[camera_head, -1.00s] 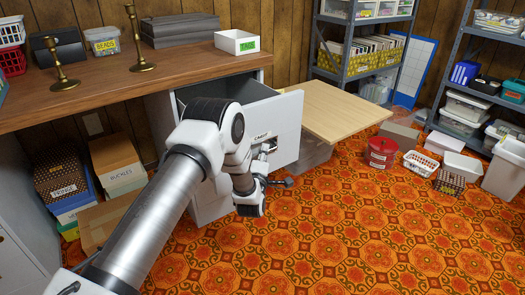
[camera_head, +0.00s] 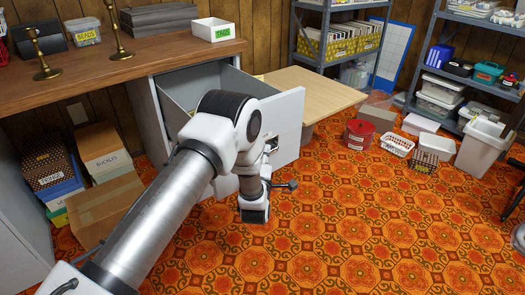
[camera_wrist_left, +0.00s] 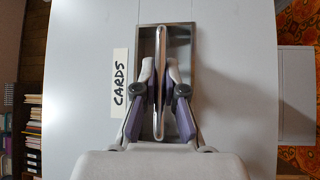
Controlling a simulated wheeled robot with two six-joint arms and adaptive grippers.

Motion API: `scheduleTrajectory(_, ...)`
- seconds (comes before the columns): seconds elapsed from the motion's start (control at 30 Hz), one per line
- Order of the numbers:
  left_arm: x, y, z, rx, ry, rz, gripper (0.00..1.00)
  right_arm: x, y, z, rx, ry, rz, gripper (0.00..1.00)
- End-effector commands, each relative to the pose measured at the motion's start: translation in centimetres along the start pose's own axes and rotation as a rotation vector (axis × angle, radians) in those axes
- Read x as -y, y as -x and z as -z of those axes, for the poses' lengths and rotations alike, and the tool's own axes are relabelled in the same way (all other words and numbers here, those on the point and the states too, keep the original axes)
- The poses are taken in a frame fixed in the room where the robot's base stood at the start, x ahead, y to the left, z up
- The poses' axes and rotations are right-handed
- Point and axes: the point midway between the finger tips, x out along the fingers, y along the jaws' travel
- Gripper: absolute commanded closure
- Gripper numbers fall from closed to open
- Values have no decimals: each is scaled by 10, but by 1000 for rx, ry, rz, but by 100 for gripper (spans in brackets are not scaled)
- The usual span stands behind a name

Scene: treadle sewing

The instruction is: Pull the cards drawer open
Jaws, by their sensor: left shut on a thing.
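The cards drawer stands open, pulled out from the grey cabinet under the wooden desk (camera_head: 140,62). Its light grey front (camera_head: 290,110) faces right in the head view, and part of its inside shows behind the front. In the left wrist view, the drawer front (camera_wrist_left: 225,60) carries a white CARDS label (camera_wrist_left: 119,82) beside a recessed pull handle (camera_wrist_left: 160,40). My left gripper (camera_wrist_left: 160,100) is shut on this handle, one finger on each side of it. In the head view my left arm hides most of the gripper. My right gripper is not in view.
A light wooden board (camera_head: 310,88) lies just behind the drawer front. Cardboard boxes (camera_head: 105,205) stand left of the cabinet. A red tub (camera_head: 359,134) and white baskets (camera_head: 397,144) sit on the floor at right. The patterned carpet in front is clear.

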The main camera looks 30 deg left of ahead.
Motion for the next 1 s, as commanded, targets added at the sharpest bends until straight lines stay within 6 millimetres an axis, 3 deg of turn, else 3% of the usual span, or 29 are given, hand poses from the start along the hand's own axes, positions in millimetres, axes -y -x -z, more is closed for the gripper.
scheduleTrajectory(0.4, 1, 2, -1, -1, 0, 3, 100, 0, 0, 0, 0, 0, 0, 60)
scheduleTrajectory(0.47, 1, 2, -1, -1, 0, 3, 79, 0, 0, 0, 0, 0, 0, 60)
scheduleTrajectory(0.77, 0, 2, -1, -1, 0, 2, 79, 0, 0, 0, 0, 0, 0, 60)
scheduleTrajectory(0.87, 1, 9, -2, 0, 0, 4, 79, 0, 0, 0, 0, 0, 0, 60)
scheduleTrajectory(1.0, 1, 36, -2, 2, -2, 5, 79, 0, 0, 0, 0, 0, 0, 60)
